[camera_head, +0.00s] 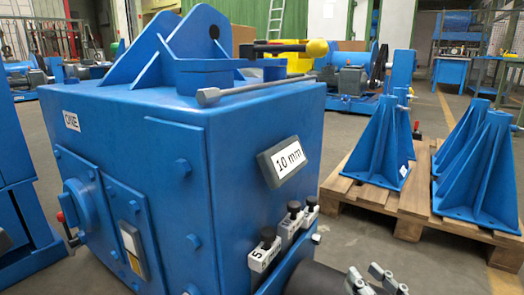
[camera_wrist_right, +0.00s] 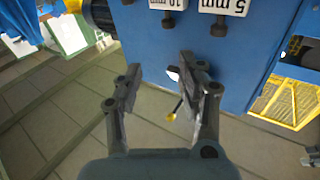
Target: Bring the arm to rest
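My right gripper (camera_head: 371,279) is at the bottom edge of the head view, in front of the blue machine housing (camera_head: 262,130) and below its tool holders. In the right wrist view its two fingers (camera_wrist_right: 160,72) are spread apart, with no object held between them. The housing's blue wall (camera_wrist_right: 140,38) lies beyond the fingertips. My left gripper is not in view.
White labelled holders (camera_head: 264,255) with black-knobbed pieces are on the housing. Blue brackets (camera_head: 376,143) stand on a wooden pallet (camera_head: 415,222) at right. Grey floor shows between.

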